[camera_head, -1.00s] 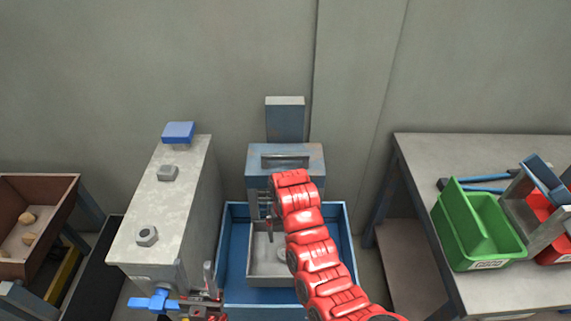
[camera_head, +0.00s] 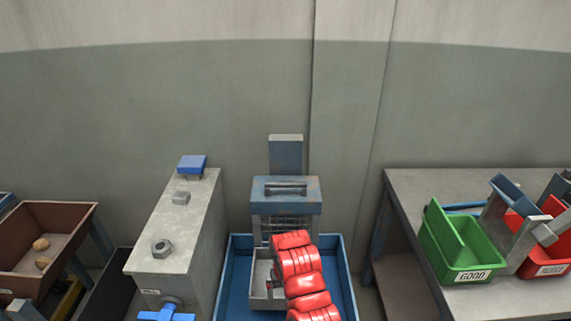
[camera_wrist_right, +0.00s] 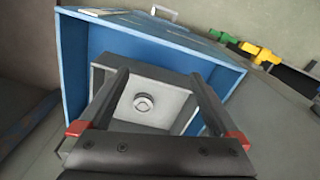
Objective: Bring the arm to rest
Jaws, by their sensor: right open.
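My right arm, red and segmented, rises from the bottom centre of the head view in front of the blue machine (camera_head: 286,192). Its gripper is mostly hidden behind the arm there. In the right wrist view my right gripper (camera_wrist_right: 158,82) is open, with two dark fingers spread apart and nothing between them. Beyond the fingers is a grey tray (camera_wrist_right: 183,118) with a round pale piece (camera_wrist_right: 144,102) in it. The tray sits inside a blue bin (camera_wrist_right: 75,60), also seen in the head view (camera_head: 345,270). My left gripper is not in view.
A grey cabinet (camera_head: 172,235) with a blue valve handle (camera_head: 166,315) stands to the left. A brown bin (camera_head: 45,225) with small lumps is further left. A table (camera_head: 400,190) at right carries a green bin (camera_head: 462,245) and a red bin (camera_head: 545,262).

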